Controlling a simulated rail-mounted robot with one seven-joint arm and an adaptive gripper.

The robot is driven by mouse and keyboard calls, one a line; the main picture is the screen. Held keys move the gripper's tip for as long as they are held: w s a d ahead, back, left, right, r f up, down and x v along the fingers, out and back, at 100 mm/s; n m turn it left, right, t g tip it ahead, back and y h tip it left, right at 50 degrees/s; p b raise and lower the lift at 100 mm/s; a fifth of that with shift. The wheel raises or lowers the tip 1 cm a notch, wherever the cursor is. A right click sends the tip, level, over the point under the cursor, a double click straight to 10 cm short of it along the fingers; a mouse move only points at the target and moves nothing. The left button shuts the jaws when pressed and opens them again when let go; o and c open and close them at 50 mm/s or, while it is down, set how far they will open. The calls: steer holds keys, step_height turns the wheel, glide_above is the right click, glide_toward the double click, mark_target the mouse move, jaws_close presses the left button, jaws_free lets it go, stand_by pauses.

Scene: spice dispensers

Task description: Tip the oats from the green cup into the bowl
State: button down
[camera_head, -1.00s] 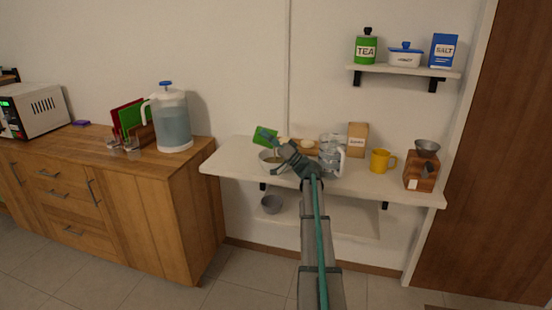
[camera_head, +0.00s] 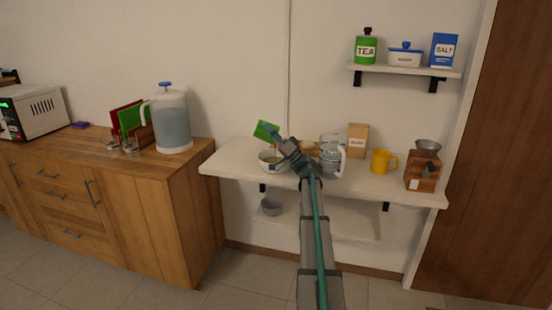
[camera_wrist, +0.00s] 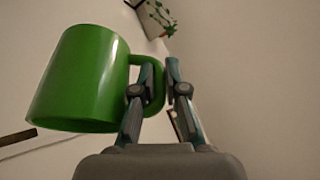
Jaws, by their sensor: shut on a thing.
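The green cup (camera_head: 265,130) is tilted in the air above the white bowl (camera_head: 265,165) on the wall shelf. My gripper (camera_head: 281,139) is shut on the cup's handle. In the wrist view the green cup (camera_wrist: 80,80) fills the left side, and my gripper (camera_wrist: 159,72) has its fingers on either side of the handle. The cup's inside is hidden in both views. Something brownish shows between the cup and the bowl, and yellowish contents show in the bowl; both are too small to tell clearly.
A clear jug (camera_head: 332,158), a brown packet (camera_head: 357,138), a yellow mug (camera_head: 382,161) and a wooden grinder (camera_head: 422,170) stand to the right on the shelf (camera_head: 235,165). A grey bowl (camera_head: 271,206) sits on the lower shelf. The shelf's left end is clear.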

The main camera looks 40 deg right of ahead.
steer(key=shift+s+d+r+m+t+b, duration=0.2)
steer(key=shift+r+t+b, duration=0.25)
steer(key=shift+b, duration=0.15)
steer(key=shift+s+d+r+m+t+b, duration=0.1)
steer(key=shift+s+d+r+t+b, duration=0.1)
steer(key=shift+r+t+b, duration=0.3)
